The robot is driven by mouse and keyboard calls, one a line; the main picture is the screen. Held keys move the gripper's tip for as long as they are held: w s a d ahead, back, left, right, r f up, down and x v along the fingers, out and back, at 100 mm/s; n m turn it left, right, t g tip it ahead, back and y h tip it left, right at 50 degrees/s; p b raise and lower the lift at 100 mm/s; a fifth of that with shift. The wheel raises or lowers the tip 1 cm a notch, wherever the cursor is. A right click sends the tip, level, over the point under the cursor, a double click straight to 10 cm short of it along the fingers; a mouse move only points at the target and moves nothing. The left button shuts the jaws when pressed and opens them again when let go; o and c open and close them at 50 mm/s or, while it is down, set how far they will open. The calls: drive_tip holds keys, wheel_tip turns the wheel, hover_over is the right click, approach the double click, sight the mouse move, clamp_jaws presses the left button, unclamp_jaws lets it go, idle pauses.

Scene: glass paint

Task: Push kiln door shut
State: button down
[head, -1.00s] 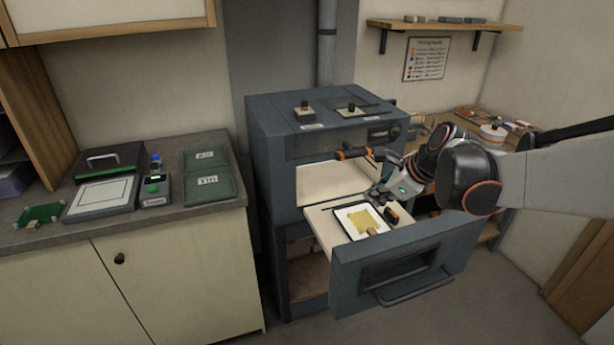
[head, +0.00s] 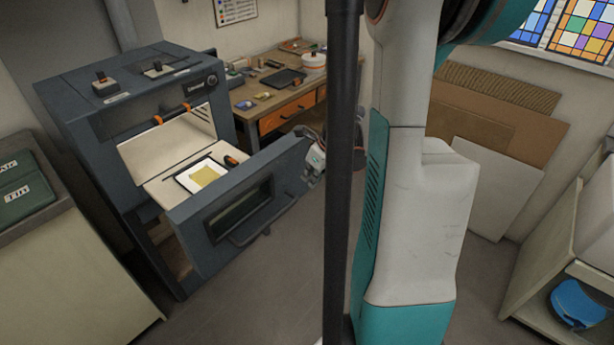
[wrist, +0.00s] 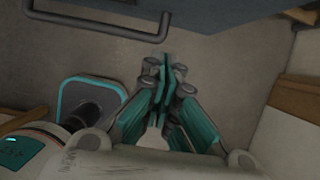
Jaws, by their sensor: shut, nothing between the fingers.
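The grey kiln (head: 90,150) stands at the left of the head view. Its door (head: 285,165), a thick front panel with a dark window and a bar handle (head: 262,228), stands out from the kiln with the shelf behind it, so the chamber is open. A white-framed tray (head: 182,181) with a yellow sheet lies on the shelf. My gripper (head: 316,160) is at the door's right end; contact cannot be told. In the wrist view, my gripper (wrist: 168,78) has its fingers together and empty, below the door (wrist: 215,14) and its handle (wrist: 95,24).
A wooden workbench (head: 262,100) with tools stands behind the door. A counter (head: 60,260) is at the left, boards (head: 490,190) lean on the right wall, and a cabinet with a blue item (head: 578,303) is at the right. The floor before the door is clear.

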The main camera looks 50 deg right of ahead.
drive_tip(key=w+f, duration=0.2)
drive_tip(key=w+f+b, duration=0.1)
drive_tip(key=w+f, duration=0.1)
drive_tip(key=w+f+b, duration=0.1)
drive_tip(key=f, duration=0.2)
drive_tip(key=shift+w+a, duration=0.1)
drive_tip(key=shift+w, duration=0.8)
drive_tip(key=shift+w+b, duration=0.1)
drive_tip(key=shift+b, duration=0.2)
